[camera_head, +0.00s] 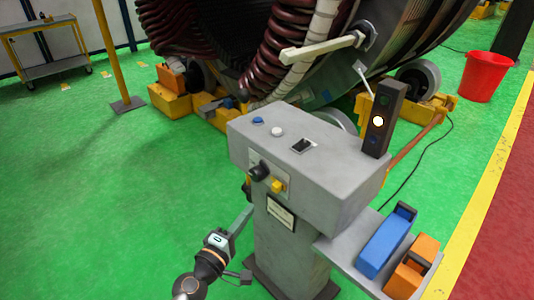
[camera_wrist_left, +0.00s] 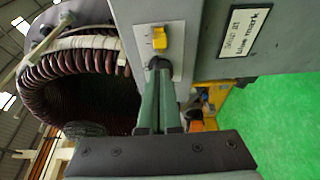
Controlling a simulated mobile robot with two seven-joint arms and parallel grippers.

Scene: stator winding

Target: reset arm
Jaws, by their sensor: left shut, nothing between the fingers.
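My left gripper (camera_head: 248,212) comes in from the bottom, left of the grey control console (camera_head: 290,150) in the head view. Its fingers also show in the left wrist view (camera_wrist_left: 159,72), closed together and empty. They point toward the console's front panel, where a black knob (camera_head: 260,171) and a yellow switch (camera_head: 278,185) sit. The yellow switch also shows in the left wrist view (camera_wrist_left: 159,38), just beyond the fingertips. The fingertips overlap the black knob area there; I cannot tell whether they touch it. My right gripper is not in view.
A large stator (camera_head: 350,80) with dark red coils stands behind the console. A side shelf (camera_head: 350,252) carries a blue dispenser (camera_head: 387,243) and an orange one (camera_head: 411,268). A red bucket (camera_head: 484,77) stands at the right. Green floor (camera_head: 90,200) is clear at the left.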

